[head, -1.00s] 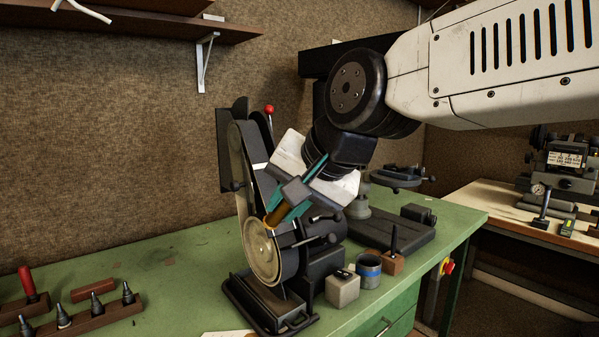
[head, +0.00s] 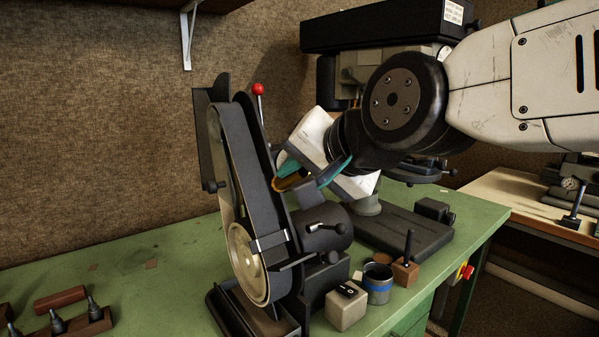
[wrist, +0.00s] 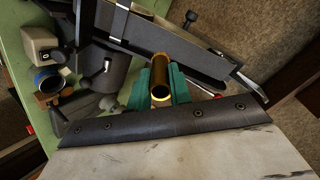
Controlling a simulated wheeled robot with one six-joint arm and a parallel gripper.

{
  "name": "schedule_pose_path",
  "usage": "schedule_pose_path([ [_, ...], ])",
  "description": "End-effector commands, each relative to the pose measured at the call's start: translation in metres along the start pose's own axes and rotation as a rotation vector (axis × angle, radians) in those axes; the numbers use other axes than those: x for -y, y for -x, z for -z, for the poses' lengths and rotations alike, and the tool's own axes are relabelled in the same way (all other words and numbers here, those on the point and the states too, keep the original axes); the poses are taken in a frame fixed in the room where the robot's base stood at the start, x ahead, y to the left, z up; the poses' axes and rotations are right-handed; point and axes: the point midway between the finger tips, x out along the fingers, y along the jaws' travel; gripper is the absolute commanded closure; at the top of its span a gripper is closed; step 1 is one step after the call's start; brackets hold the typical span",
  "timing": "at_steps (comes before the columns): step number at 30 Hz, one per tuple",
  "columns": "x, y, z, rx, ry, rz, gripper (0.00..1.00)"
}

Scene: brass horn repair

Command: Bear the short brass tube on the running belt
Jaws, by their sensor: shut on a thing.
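The short brass tube (head: 290,182) is held between the teal fingers of my gripper (head: 312,174). In the wrist view the tube (wrist: 160,72) points away from my gripper (wrist: 158,90), its near open end facing the camera. The belt grinder's dark belt (head: 238,150) slants upward in the head view, with a pale wheel (head: 246,258) at its foot. The tube is right of the belt, close to its edge. In the wrist view the tube's far end reaches the grinder's dark long body (wrist: 180,48). I cannot tell whether it touches the belt.
A red-knobbed lever (head: 258,89) stands behind the belt. A grey switch box (head: 347,307), a blue-banded cup (head: 378,283) and a small wooden block (head: 405,271) sit right of the grinder. The green bench (head: 140,262) is largely clear at left.

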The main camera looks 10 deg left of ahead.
Motion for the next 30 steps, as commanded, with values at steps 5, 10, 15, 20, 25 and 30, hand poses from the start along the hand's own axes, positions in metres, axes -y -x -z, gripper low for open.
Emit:
schedule_pose_path([
  [5, 0.001, -0.002, -0.005, 0.004, 0.002, 0.001, 1.00],
  [10, 0.001, -0.015, -0.004, 0.003, 0.001, 0.000, 1.00],
  [15, 0.000, -0.032, -0.003, 0.003, 0.000, -0.002, 1.00],
  [20, -0.001, -0.046, -0.003, 0.002, 0.000, -0.002, 1.00],
  [25, 0.000, -0.056, -0.002, 0.000, -0.001, -0.001, 1.00],
  [30, -0.001, -0.060, -0.002, 0.000, -0.001, -0.001, 1.00],
])
